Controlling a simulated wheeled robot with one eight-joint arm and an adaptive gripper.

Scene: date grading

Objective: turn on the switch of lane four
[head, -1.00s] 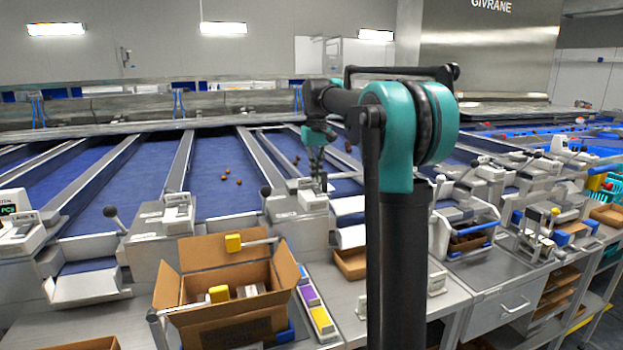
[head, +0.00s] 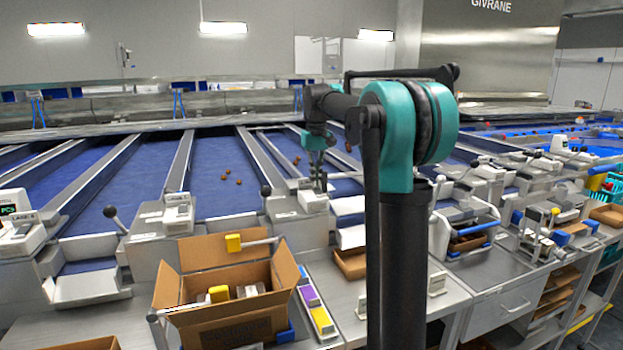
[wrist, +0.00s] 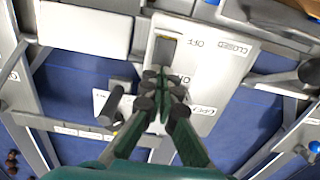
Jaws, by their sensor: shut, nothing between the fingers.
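My gripper (head: 318,186) is shut and empty, just above the white switch box (head: 310,202) at the end of one lane divider. In the wrist view the shut fingertips (wrist: 165,88) lie over the box's pale top plate (wrist: 215,72). A switch (wrist: 165,50) in a dark and yellowish slot sits just beyond the fingertips, with "OFF" printed beside it. The plate also carries the word "CLOSED". A lane label on the box is partly hidden by the fingers and its number is not clear. I cannot tell whether the fingers touch the plate.
A black-knobbed lever (head: 266,192) stands left of the switch box. An open cardboard box (head: 225,325) stands on the bench in front. Blue lanes (head: 220,185) with a few dates stretch behind. Another lane's switch box (head: 178,212) is to the left.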

